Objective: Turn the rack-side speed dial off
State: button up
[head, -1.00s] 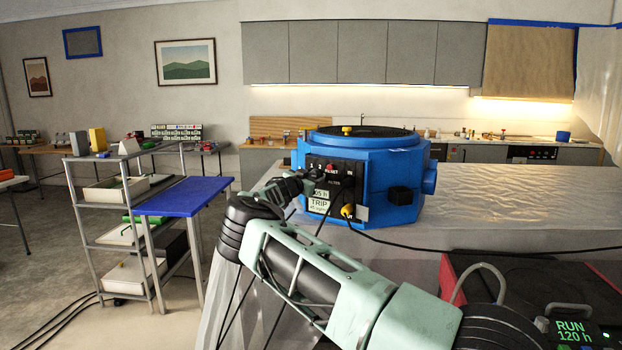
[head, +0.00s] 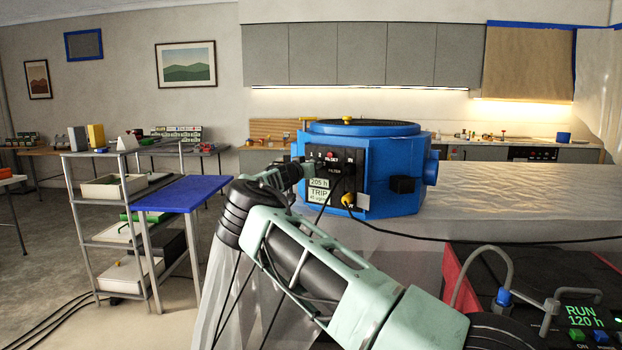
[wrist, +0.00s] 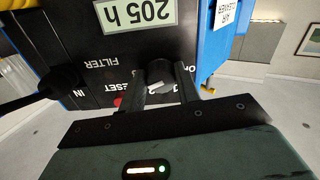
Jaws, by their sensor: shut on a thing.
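The blue air cleaner (head: 400,160) stands on the wrapped counter, its black control panel (head: 350,180) facing me. The panel carries a "205 h" display, a TRIP label and a red reset button (head: 331,155). In the wrist view the panel appears upside down. The speed dial (wrist: 160,75), a dark round knob with a light mark, sits at the panel edge nearest the rack. My gripper (wrist: 158,85) is shut on this dial, one finger on each side. In the head view my gripper (head: 301,171) is at the panel's left edge and hides the dial.
A grey rack (head: 105,230) with a blue-topped table (head: 183,194) stands at left. A dark cable (head: 450,239) runs from the panel across the counter (head: 500,200). A red-edged unit reading "RUN 120 h" (head: 580,316) is at lower right. A black plug (wrist: 60,82) sits beside the panel's "IN" label.

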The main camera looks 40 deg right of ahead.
jog(key=shift+r+n+p, duration=0.15)
jog(key=shift+n+p, duration=1.3)
jog(key=shift+n, duration=6.45)
jog(key=shift+r+n+p, duration=0.15)
jog(key=shift+n+p, duration=1.25)
jog(key=shift+n, duration=6.5)
jog(key=o, duration=1)
jog(key=shift+c, duration=0.2)
jog(key=shift+a, duration=0.1)
jog(key=b+v, duration=0.3)
jog(key=v, duration=1.4)
jog(key=shift+a+b, duration=0.2)
jog(key=shift+b, duration=0.2)
